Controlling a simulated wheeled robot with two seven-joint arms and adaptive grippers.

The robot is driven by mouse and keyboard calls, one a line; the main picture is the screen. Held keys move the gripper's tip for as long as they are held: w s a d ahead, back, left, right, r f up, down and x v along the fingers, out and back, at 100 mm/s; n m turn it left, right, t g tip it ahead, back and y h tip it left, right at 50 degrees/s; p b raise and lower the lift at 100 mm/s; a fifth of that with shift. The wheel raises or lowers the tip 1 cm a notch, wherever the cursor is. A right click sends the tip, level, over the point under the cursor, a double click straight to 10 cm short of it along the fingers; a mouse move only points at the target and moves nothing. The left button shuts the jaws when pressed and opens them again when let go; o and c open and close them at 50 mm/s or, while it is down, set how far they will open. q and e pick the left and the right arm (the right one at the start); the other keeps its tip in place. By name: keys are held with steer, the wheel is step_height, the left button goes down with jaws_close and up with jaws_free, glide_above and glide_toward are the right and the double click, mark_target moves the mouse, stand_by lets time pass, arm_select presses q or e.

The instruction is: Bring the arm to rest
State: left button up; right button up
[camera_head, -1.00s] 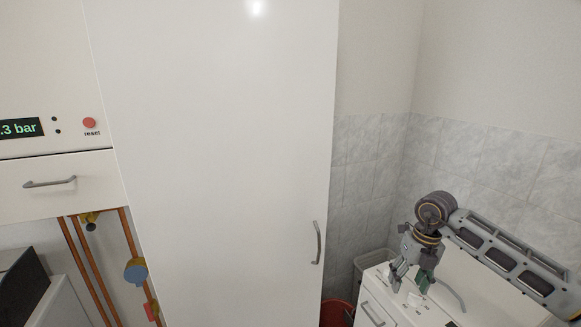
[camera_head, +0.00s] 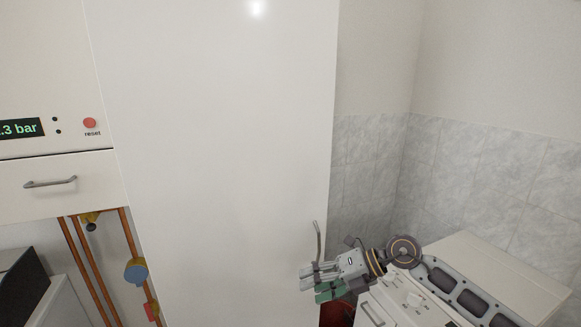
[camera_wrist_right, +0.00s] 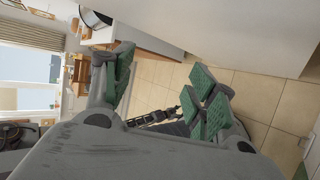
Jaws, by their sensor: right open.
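My right arm comes in from the lower right of the head view. Its gripper (camera_head: 312,283) points left, in front of the lower right part of the tall white cabinet door, just below the door's handle (camera_head: 318,241). The gripper is open, and I see nothing held in it. In the right wrist view its green-padded fingers (camera_wrist_right: 165,92) stand apart with a gap between them. Whether the gripper touches the cabinet cannot be told. My left gripper is not in view.
The tall white cabinet (camera_head: 210,150) fills the middle. A white counter unit (camera_head: 510,270) stands at the right, under my arm. A red bucket (camera_head: 335,313) is partly hidden below the gripper. Copper pipes (camera_head: 85,265) and a panel with a red reset button (camera_head: 89,123) are at the left.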

steer(key=a+r+m+t+y, duration=0.5)
steer(key=r+m+t+y, duration=0.3)
steer(key=r, duration=0.4)
steer(key=w+d+m+t+h, duration=0.4)
steer(key=d+m+t+h, duration=0.2)
steer(key=m+t, duration=0.35)
steer(key=s+d+f+m+g+h, duration=0.1)
steer(key=d+f+m+g+h, duration=0.1)
steer(key=d+f+m+h, duration=1.1)
steer(key=s+d+f+m+g, duration=0.2)
steer(key=s+f+m+g, duration=0.3)
steer(key=s+f+g, duration=1.25)
steer(key=s+f+t, duration=0.1)
steer(key=s+f, duration=0.2)
steer(key=f, duration=0.9)
steer(key=s+f+t, duration=0.1)
steer(key=s+f, duration=0.2)
steer(key=f, duration=0.9)
steer(key=s+f+t, duration=0.1)
steer(key=s+f, duration=0.2)
steer(key=f, duration=0.9)
steer(key=s+d+f, duration=0.3)
steer(key=s+f, duration=0.6)
steer(key=s, duration=0.1)
steer(key=s+d+f+g, duration=0.1)
steer(key=s+d+f, duration=0.2)
steer(key=s+f, duration=0.7)
steer(key=shift+s+f+n+h, duration=0.15)
steer(key=shift+s+n+h, duration=0.25)
steer(key=shift+s, duration=0.15)
